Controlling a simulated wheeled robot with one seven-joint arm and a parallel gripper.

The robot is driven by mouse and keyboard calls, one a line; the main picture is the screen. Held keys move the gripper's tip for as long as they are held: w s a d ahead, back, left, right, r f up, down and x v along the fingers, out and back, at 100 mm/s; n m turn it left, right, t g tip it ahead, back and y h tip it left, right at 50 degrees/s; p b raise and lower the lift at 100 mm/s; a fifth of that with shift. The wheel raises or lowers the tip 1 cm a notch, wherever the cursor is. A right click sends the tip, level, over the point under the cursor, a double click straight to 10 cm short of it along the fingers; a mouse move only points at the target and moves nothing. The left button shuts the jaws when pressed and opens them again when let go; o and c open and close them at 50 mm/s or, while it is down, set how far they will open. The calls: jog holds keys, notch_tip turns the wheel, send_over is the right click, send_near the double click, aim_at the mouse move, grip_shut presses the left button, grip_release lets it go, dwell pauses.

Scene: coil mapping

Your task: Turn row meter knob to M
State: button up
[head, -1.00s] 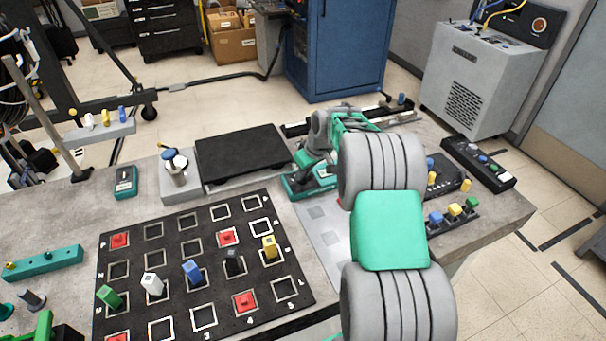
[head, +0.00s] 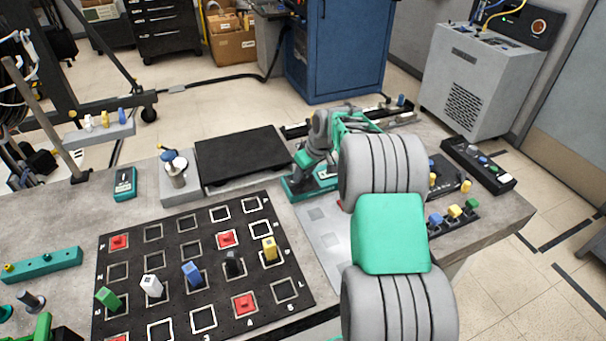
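A teal box (head: 325,184) lies on the table just right of the black platform. It may be the row meter, but its knob and any M mark are hidden or too small to tell. My gripper (head: 300,181) reaches down over the left part of this box. The gripper is small and dark here, and its fingers blend with the box, so I cannot tell whether they are open, shut or touching a knob.
A black grid board (head: 180,268) with coloured pegs and red pieces fills the front left of the table. A black platform (head: 243,153) stands behind it. Small racks with coloured knobs (head: 453,212) sit at the right. My arm crosses the right middle and hides part of the table.

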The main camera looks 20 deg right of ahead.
jog(key=a+v, duration=0.1)
jog(key=v, duration=0.6)
jog(key=shift+d+b, duration=0.45)
jog(key=shift+r, duration=0.1)
